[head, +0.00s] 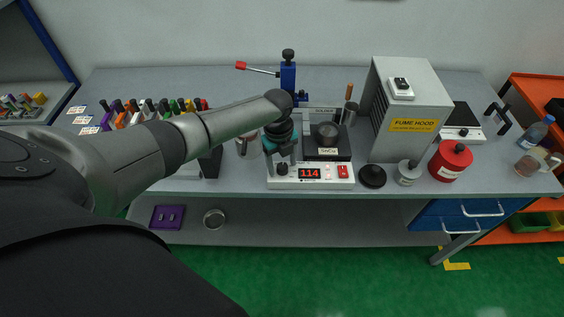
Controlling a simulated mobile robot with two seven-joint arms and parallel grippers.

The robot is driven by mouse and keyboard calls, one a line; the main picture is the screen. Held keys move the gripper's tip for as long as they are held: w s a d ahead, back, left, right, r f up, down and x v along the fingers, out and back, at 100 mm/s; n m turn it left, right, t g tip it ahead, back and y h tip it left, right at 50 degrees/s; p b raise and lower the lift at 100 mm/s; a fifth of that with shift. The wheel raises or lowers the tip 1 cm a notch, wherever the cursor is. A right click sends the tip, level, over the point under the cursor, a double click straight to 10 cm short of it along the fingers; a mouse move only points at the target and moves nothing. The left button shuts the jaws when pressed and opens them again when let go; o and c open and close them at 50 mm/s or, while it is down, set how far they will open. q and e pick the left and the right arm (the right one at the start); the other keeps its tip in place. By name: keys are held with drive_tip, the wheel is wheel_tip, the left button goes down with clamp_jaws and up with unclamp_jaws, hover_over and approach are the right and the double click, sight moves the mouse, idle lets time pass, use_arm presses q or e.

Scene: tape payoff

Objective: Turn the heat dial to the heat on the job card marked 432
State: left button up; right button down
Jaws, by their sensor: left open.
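The solder station (330,183) has a white front panel with a red display (309,173) that reads 114. The black heat dial (282,169) is at the left of that panel. My left gripper (284,157) is open and points down just above and behind the dial; I cannot tell whether it touches it. A dark pot (327,132) sits on top of the station. Small white cards (83,119) lie at the bench's left end; their numbers are too small to read, so I cannot pick out 432. My right gripper is not in view.
Right of the station are a black round lid (372,176), a fume hood (402,112) and a red can (450,160). Behind is a blue lever press (288,77). A row of coloured-handled tools (155,108) stands at the left. My left arm covers part of the bench.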

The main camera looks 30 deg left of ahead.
sight(279, 167)
use_arm(q)
wheel_tip(279, 167, up, 15)
drive_tip(key=p, duration=0.1)
drive_tip(key=shift+s+a+r, duration=0.15)
drive_tip(key=shift+s+a, duration=0.1)
drive_tip(key=shift+s, duration=0.15)
idle(0.4)
